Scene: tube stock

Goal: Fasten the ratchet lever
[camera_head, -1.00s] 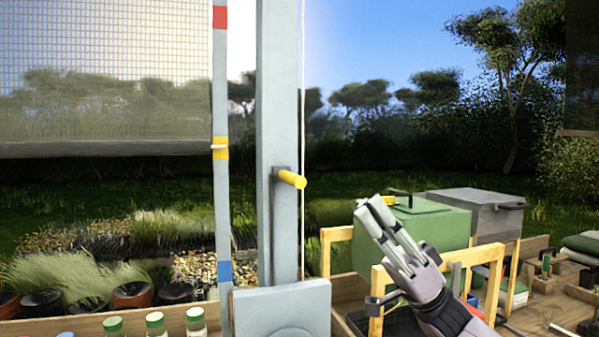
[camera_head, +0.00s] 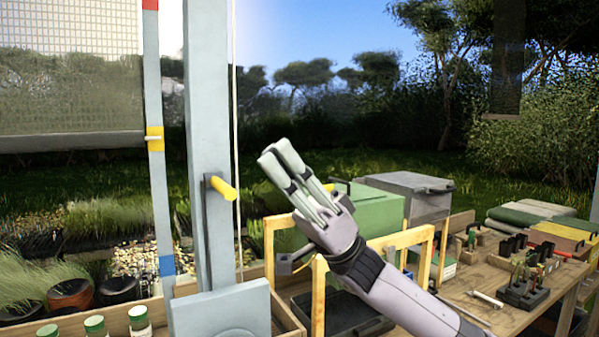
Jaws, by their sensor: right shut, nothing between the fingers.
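The ratchet lever has a yellow handle (camera_head: 223,188) that sticks out from a grey upright post (camera_head: 207,130). A pale cord (camera_head: 236,120) runs down just right of the post. My right gripper (camera_head: 272,158) is shut and empty. In the picture its fingertips are to the right of the yellow handle and slightly above it, apart from it. My left gripper is not in view.
A thinner pole with coloured bands (camera_head: 157,200) stands left of the post. Green-capped jars (camera_head: 95,326) stand at the lower left. A wooden frame (camera_head: 318,290), green box (camera_head: 375,207) and grey box (camera_head: 408,200) are behind my right arm. A tool bench (camera_head: 480,295) is at right.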

